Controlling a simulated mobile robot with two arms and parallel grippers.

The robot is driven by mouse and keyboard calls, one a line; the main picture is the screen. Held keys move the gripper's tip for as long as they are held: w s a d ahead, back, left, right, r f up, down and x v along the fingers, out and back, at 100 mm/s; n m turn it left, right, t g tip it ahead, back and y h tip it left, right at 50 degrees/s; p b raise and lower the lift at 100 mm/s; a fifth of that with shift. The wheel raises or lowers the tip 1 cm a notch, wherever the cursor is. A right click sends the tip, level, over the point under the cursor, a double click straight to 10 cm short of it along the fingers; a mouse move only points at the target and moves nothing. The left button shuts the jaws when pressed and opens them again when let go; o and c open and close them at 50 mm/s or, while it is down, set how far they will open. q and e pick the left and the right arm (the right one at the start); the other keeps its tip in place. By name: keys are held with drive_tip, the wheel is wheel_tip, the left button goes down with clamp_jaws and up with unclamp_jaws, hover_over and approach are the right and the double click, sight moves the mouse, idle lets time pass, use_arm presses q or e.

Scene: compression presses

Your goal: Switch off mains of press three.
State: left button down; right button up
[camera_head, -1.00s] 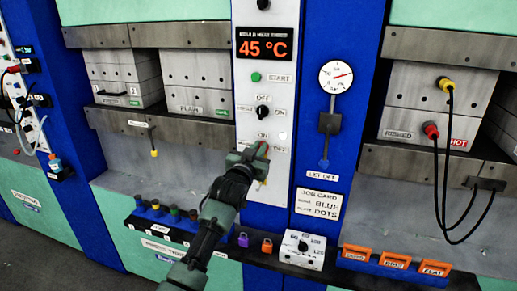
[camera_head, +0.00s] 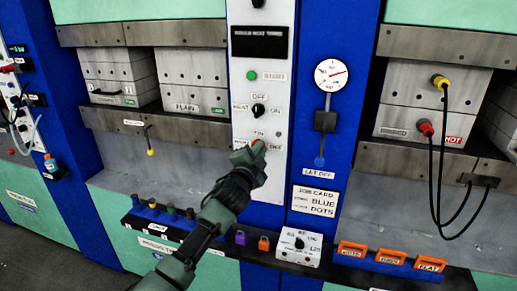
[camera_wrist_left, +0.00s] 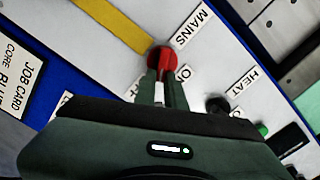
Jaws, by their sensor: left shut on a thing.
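The red mains knob (camera_head: 259,143) is low on the white control panel (camera_head: 241,100). My left gripper (camera_head: 252,153) is at the knob and covers part of it. In the left wrist view the red knob (camera_wrist_left: 162,58) sits between the fingertips of my left gripper (camera_wrist_left: 162,75), which is shut on it, beside a label reading MAINS (camera_wrist_left: 190,28). The panel's display (camera_head: 259,42) is dark, with no lit digits. My right gripper is in neither view.
Above the knob are a black heat knob (camera_head: 258,110) and a green start button (camera_head: 252,76). A gauge (camera_head: 331,75) and a cut-off lever (camera_head: 325,121) are to the right. A shelf below holds padlocks (camera_head: 264,243) and a white dial box (camera_head: 299,247).

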use_arm(q)
drive_tip(key=m, duration=0.3)
drive_tip(key=f+m, duration=0.1)
drive_tip(key=m, duration=0.2)
drive_tip(key=shift+d, duration=0.1)
drive_tip(key=shift+p, duration=0.3)
idle(0.3)
drive_tip(key=c, duration=1.5)
unclamp_jaws()
drive_tip(key=shift+s, duration=0.15)
drive_tip(key=shift+b+v, duration=0.45)
drive_tip(key=shift+v, duration=3.35)
